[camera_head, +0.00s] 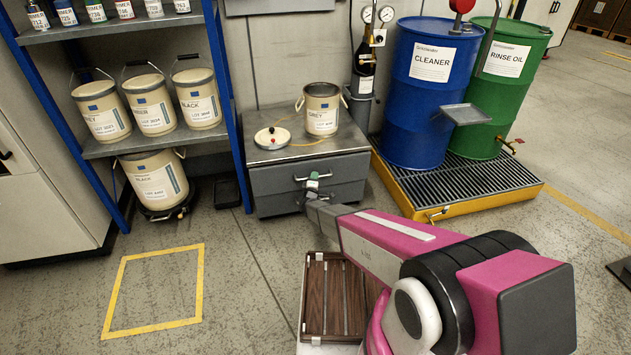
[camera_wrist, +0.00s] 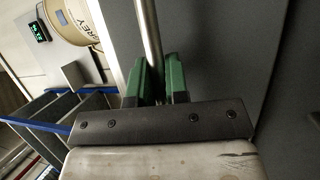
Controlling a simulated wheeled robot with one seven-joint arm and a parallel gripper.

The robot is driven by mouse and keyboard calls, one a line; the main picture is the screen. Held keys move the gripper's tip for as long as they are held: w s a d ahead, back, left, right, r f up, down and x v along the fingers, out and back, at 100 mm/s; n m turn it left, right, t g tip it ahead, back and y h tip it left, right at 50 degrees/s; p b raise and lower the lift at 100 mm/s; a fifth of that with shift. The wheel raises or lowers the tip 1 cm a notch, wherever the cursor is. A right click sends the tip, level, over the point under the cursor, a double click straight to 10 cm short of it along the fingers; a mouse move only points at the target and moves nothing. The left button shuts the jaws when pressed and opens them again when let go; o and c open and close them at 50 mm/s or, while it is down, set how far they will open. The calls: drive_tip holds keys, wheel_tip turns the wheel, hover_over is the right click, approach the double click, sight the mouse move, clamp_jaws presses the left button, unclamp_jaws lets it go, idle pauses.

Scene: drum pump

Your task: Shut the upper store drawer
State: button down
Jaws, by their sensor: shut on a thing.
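The store cabinet (camera_head: 264,153) is a low grey unit with two drawers, one above the other. The upper drawer (camera_head: 345,167) has a dark grey front with a metal bar handle; its front looks close to the cabinet body, and I cannot tell any small gap. My gripper (camera_head: 313,180) is at this front. In the wrist view the green fingertips of my gripper (camera_wrist: 156,80) sit on both sides of the upper drawer's bar handle (camera_wrist: 150,35) and are shut on it. The lower drawer (camera_head: 275,205) shows below, partly hidden by my arm.
A grey paint can (camera_head: 321,112) and a round lid (camera_head: 272,138) are on the cabinet top. Blue (camera_head: 425,110) and green (camera_head: 505,100) drums stand right on a yellow-edged grate (camera_head: 500,196). A shelf with paint cans (camera_head: 150,105) is left. Floor inside the yellow outline (camera_head: 155,290) is clear.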

drive_tip(key=shift+w+a, duration=0.2)
drive_tip(key=shift+w, duration=0.45)
drive_tip(key=shift+w+a, duration=0.2)
drive_tip(key=shift+w, duration=0.4)
drive_tip(key=c, duration=1.1)
unclamp_jaws()
drive_tip(key=shift+c, duration=0.2)
drive_tip(key=shift+s, duration=0.1)
drive_tip(key=v, duration=1)
drive_tip(key=shift+s, duration=0.25)
drive_tip(key=shift+f, duration=0.1)
